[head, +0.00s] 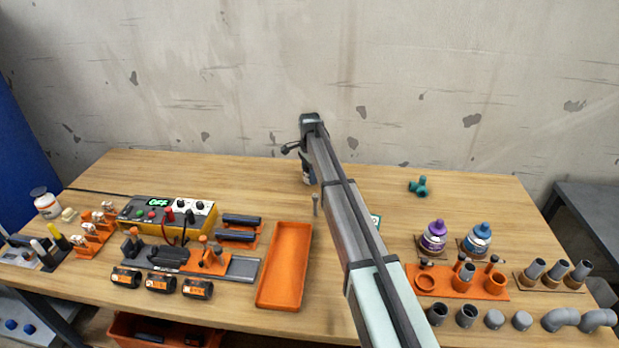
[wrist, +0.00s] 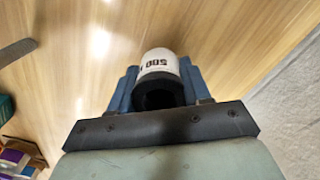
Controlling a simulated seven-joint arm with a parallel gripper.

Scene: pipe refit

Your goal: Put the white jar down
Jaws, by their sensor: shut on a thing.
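The white jar (wrist: 158,61) is between the blue fingers of my gripper (wrist: 157,82) in the wrist view. It has dark print that reads upside down and a black end towards the camera. My gripper is shut on it, with one finger on each side. In the head view my arm hides most of the gripper and jar; only a small dark and white part (head: 307,179) shows beside the arm over the back of the table. I cannot tell whether the jar touches the wood.
The wooden table (head: 250,180) is mostly clear at the back. A teal pipe fitting (head: 419,187) lies to the right. An orange tray (head: 286,265) is in front. Another white jar with an orange label (head: 46,204) stands far left. Purple (head: 433,237) and blue (head: 478,240) bottles stand right.

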